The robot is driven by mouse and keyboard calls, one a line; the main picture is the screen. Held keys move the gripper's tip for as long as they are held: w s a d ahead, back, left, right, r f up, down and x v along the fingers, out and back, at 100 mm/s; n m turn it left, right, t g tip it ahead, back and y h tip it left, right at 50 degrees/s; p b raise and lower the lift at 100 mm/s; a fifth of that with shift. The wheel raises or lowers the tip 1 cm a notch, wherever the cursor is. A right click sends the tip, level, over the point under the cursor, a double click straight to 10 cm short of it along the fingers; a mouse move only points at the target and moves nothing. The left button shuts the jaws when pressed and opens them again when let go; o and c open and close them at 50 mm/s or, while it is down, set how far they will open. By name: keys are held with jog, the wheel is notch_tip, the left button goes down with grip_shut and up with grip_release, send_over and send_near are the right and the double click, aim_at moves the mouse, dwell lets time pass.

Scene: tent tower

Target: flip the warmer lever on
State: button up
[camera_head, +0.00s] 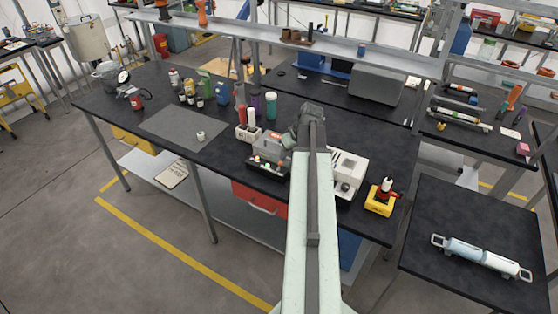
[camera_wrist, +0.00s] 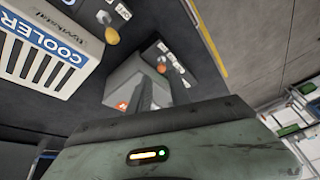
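The likely warmer is a grey box (camera_wrist: 128,82) with an orange mark, partly hidden behind my fingers in the wrist view; its full name cannot be read. Its lever has an orange-yellow knob (camera_wrist: 161,68) on a dark panel beside small white labels. My gripper (camera_wrist: 159,80) is open and empty, its two dark fingers apart, with the knob showing near and beyond the tips. I cannot tell whether they touch it. In the head view the grey box (camera_head: 271,151) stands on the dark bench, left of my gripper (camera_head: 312,112).
A white box marked COOLER (camera_wrist: 45,45) stands beside it, with its own orange-knobbed lever (camera_wrist: 111,35). The cooler also shows right of my arm in the head view (camera_head: 349,164). A yellow holder (camera_head: 379,204) sits near the bench's right end.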

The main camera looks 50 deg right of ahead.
aim_at(281, 163)
jog(key=b+x, duration=0.7)
jog(key=x, duration=0.1)
jog(key=shift+a+f, duration=0.1)
grip_shut()
